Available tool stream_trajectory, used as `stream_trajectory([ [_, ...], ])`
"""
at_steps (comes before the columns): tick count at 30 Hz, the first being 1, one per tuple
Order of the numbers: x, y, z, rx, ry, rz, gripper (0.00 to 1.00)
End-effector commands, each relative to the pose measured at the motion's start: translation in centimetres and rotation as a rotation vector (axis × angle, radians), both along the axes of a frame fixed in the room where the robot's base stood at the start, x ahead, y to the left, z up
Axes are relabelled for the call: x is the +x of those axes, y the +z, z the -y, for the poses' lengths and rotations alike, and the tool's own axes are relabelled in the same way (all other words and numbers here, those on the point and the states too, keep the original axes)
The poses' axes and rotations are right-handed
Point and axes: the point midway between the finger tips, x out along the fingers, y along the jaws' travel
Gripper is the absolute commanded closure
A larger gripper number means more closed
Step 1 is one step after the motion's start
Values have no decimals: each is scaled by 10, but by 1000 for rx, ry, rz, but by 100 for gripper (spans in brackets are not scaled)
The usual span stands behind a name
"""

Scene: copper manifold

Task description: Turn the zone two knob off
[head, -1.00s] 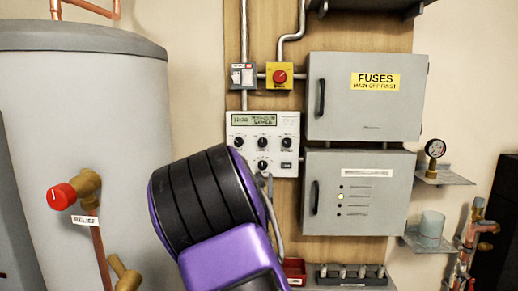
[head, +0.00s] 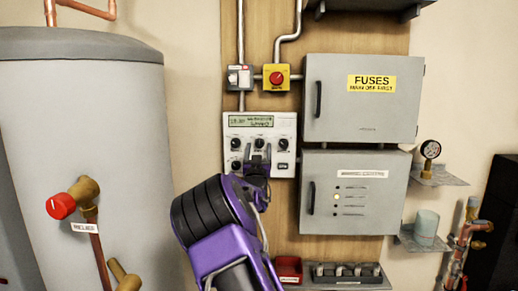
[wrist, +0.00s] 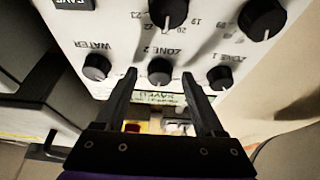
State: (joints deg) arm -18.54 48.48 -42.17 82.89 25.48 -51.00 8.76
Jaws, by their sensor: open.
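The white control panel (head: 288,122) hangs on the wooden board, with a green display and black knobs. The zone two knob (head: 259,144) is the middle one of its upper row. In the wrist view, which sees the panel upside down, the zone two knob (wrist: 160,70) shows beside its "ZONE 2" label, between the zone 1 knob (wrist: 220,77) and the water knob (wrist: 96,67). My gripper (head: 258,152) is open in front of the panel. In the wrist view its fingers (wrist: 158,76) appear on either side of the zone two knob; contact and the knob's setting cannot be told.
A lower dial (wrist: 168,12) and another beside it (wrist: 262,18) are close to the zone knobs. A yellow box with a red button (head: 276,77) and a switch (head: 240,77) sit above the panel. The grey fuse cabinet (head: 335,110) stands right of it.

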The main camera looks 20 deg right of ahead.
Motion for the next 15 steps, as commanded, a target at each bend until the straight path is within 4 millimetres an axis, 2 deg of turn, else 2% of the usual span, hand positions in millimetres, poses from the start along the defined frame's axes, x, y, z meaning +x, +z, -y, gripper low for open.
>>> stream_trajectory([
  [9, 2, 1, 1, 0, -1, 0, 30],
  [15, 2, 1, 1, 0, -1, 0, 66],
])
